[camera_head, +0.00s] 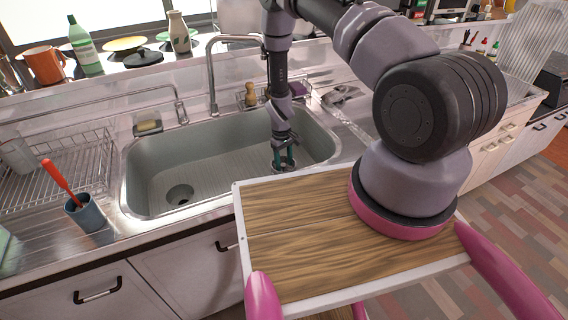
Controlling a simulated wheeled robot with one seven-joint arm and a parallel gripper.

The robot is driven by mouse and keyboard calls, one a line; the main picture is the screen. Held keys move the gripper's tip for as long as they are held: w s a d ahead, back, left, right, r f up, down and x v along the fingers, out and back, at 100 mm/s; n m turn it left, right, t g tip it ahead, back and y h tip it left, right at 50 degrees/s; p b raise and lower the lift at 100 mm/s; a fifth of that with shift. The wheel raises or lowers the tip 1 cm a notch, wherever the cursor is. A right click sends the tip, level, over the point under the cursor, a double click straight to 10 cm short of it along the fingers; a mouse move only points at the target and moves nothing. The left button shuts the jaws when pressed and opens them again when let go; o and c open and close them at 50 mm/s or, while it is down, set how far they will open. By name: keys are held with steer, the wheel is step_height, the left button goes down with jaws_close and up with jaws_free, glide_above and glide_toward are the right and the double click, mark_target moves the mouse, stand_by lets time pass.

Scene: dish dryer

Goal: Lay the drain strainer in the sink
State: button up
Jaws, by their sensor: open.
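The sink (215,165) is a grey-green basin set in the steel counter. Its dark round drain hole (180,194) is at the front left of the floor. My gripper (284,164) points down inside the right end of the sink, with teal fingers apart. A small roundish grey thing, which looks like the drain strainer (284,172), sits low at the fingertips. It is partly hidden by the fingers, and I cannot tell whether it touches the sink floor.
The faucet (211,75) rises behind the sink. A wire dish rack (60,165) and a blue cup (85,212) with a red-handled utensil stand left. A wooden bottle (250,94) stands at the back rim. The middle of the sink floor is clear.

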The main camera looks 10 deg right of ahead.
steer(key=w+r+m+t+y, duration=0.1)
steer(key=w+r+m+t, duration=0.15)
steer(key=r, duration=2.85)
steer(key=s+d+r+m+t+y, duration=0.1)
steer(key=s+d+r+m, duration=0.15)
steer(key=r, duration=1.35)
steer(key=s+d+r+m+t, duration=0.1)
steer(key=s+r+m+t, duration=0.1)
steer(key=s+r, duration=0.7)
steer(key=s+d+r+m+t, duration=0.2)
steer(key=s+r, duration=0.6)
steer(key=s, duration=0.6)
steer(key=shift+r+t+y, duration=0.3)
steer(key=shift+r+t, duration=0.05)
steer(key=shift+w, duration=0.1)
